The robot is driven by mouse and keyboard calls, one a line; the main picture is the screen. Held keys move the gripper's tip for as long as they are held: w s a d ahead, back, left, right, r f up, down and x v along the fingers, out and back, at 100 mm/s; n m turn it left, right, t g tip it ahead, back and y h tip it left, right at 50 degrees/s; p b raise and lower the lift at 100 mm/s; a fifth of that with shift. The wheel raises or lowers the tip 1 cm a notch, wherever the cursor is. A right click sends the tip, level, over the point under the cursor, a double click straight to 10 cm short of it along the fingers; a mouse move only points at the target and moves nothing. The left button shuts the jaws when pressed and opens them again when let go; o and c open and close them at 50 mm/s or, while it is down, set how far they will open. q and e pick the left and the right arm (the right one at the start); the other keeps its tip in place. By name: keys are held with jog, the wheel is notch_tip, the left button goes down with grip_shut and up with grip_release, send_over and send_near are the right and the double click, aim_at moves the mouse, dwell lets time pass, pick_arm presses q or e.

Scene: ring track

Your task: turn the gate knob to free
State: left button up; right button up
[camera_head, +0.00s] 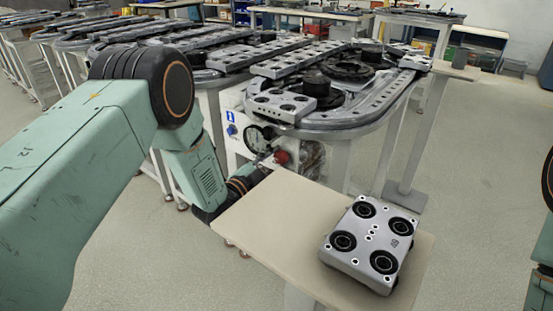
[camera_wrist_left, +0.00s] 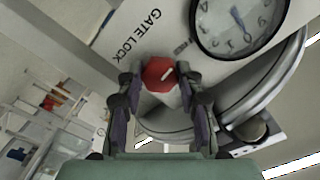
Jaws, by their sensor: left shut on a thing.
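My left gripper (camera_wrist_left: 156,80) is shut on the knob, one finger on each side. In the head view my left arm hides part of the panel. My right gripper is not in view.
A dial gauge (camera_wrist_left: 238,20) sits beside the knob. The ring track (camera_head: 330,125) stands above and behind the panel. A beige table (camera_head: 270,225) in front carries a grey block with several black rings (camera_head: 370,244). The floor at the right is clear.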

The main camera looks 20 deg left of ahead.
pick_arm(q)
jog(key=shift+m, duration=0.6)
jog(key=o, duration=1.2)
jog(key=shift+s, duration=0.1)
jog(key=shift+c, duration=0.2)
jog(key=v, duration=1.2)
